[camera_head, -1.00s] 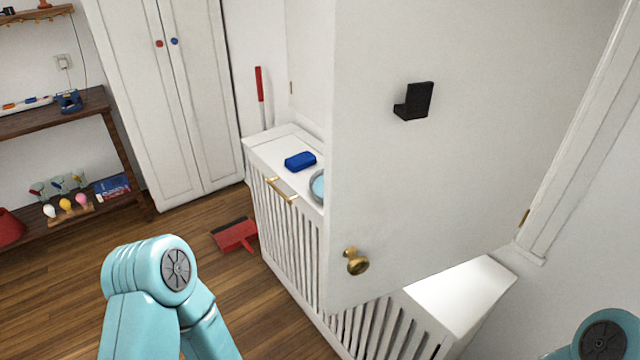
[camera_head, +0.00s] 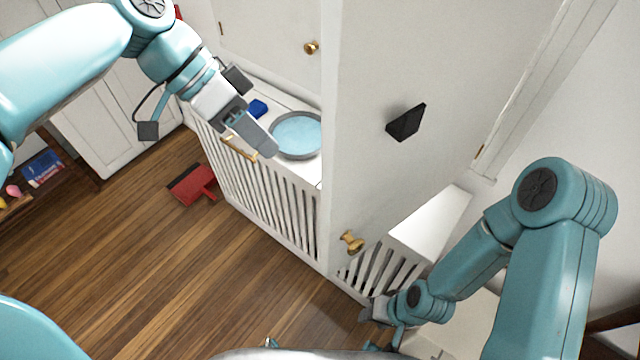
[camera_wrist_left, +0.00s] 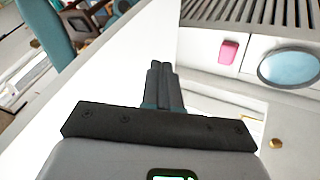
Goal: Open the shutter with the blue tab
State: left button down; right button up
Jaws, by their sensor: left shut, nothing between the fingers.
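The white double doors (camera_head: 120,130) at the back left show only in part. Their upper part is behind my left arm, and no blue tab shows on them now. My left gripper (camera_head: 268,150) is shut and empty, in front of the white slatted cabinet's top edge, by its brass handle (camera_head: 243,150). In the left wrist view its closed fingers (camera_wrist_left: 158,70) point up the picture. My right gripper (camera_head: 375,310) is low at the centre right, by the slats, and too small to read.
A white door panel (camera_head: 400,60) with a black bracket (camera_head: 405,123) and brass knob (camera_head: 351,242) stands at the centre right. A blue dish (camera_head: 297,135) and blue block (camera_head: 257,108) lie on the slatted cabinet (camera_head: 265,195). A red dustpan (camera_head: 195,184) lies on the open wooden floor.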

pick_arm(q)
jog(key=s+d+f, duration=0.4)
jog(key=d+f, duration=0.4)
jog(key=shift+s+d+p, duration=0.2)
jog(key=shift+p, duration=0.1)
jog(key=shift+s+r, duration=0.1)
jog(key=shift+d, duration=0.1)
